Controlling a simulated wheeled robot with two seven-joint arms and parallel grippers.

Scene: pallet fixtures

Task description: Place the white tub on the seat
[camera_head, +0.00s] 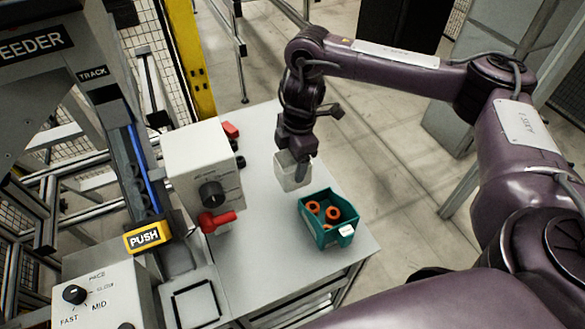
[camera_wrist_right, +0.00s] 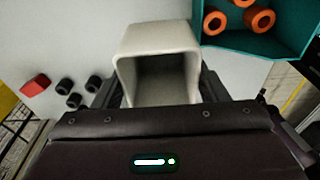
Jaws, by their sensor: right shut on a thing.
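The white tub (camera_head: 287,178) is in the grasp of my right gripper (camera_head: 297,158), over the grey table and behind the teal bin. In the right wrist view the tub (camera_wrist_right: 158,42) sits between the two fingers (camera_wrist_right: 155,92), with its hollow opening facing the camera. I cannot tell whether the tub touches the table. A black square outline (camera_head: 197,303), which appears to be the seat, lies at the front left of the table, and it is empty. The tub is well behind it and to its right. My left gripper is out of view.
A teal bin (camera_head: 316,231) with several orange rings stands close in front of the tub. A white box with a black knob and red lever (camera_head: 205,168) stands between the tub and the feeder (camera_head: 50,55). The table (camera_head: 262,250) is bare between box and bin.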

